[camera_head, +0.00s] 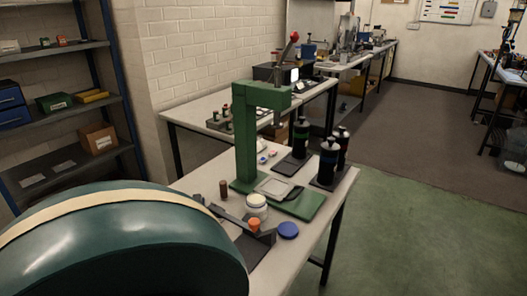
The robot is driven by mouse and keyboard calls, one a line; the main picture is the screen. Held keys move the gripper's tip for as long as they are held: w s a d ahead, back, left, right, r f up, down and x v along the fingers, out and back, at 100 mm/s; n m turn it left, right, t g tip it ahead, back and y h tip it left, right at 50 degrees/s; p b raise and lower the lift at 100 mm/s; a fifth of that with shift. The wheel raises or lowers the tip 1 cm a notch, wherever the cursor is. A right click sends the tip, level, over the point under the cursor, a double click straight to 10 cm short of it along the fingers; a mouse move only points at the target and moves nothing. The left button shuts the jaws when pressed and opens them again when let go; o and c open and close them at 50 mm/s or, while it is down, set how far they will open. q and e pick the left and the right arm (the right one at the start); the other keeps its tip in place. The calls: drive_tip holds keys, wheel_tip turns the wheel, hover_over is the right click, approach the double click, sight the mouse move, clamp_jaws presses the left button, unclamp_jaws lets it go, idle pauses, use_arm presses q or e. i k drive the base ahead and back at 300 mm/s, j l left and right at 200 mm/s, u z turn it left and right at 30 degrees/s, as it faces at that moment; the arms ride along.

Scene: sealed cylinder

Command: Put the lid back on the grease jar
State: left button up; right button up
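A small squat jar (257,203) with a white or cream top and clear-looking sides stands on the near workbench, in front of the green press. It seems to be the grease jar. A round blue lid (288,230) lies flat on the bench just in front and to the right of the jar, apart from it. Neither of my grippers shows in the head view.
A green press (245,135) stands behind the jar. Dark bottles (328,162) stand at the back right. A grey fixture with an orange knob (254,225) sits close by the jar. A large dark green curved surface hides the bench's near left.

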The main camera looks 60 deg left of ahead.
sight(256, 206)
drive_tip(key=i+l+u, duration=0.15)
drive_tip(key=u, duration=0.25)
drive_tip(key=i+l+u, duration=0.35)
drive_tip(key=l+u, duration=0.15)
drive_tip(key=u, duration=0.25)
drive_tip(key=i+l+u, duration=0.3)
drive_tip(key=l, duration=0.25)
drive_tip(key=k, duration=0.05)
